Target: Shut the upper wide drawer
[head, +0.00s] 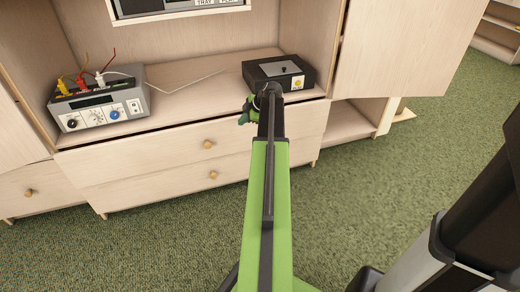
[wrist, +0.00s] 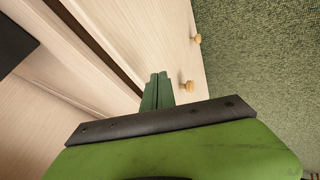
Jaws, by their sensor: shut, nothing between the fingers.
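The upper wide drawer (head: 150,162) is a pale wood front with a round wooden knob (head: 208,144), under the shelf of a cabinet. In the wrist view a dark gap (wrist: 98,42) runs along the wood behind the front, so the drawer appears slightly open. My gripper (head: 245,113) is shut and empty, above the drawer's top edge right of its knob. Its green fingers also show in the wrist view (wrist: 156,88), close to the drawer front (wrist: 165,45); I cannot tell if they touch it. The nearer knob (wrist: 187,87) is just right of the fingers.
A lower wide drawer (head: 150,190) sits below. A grey power supply (head: 100,108) with leads and a black box (head: 280,70) stand on the shelf. A cabinet door (head: 400,50) stands open at right. Green carpet (head: 130,255) in front is clear.

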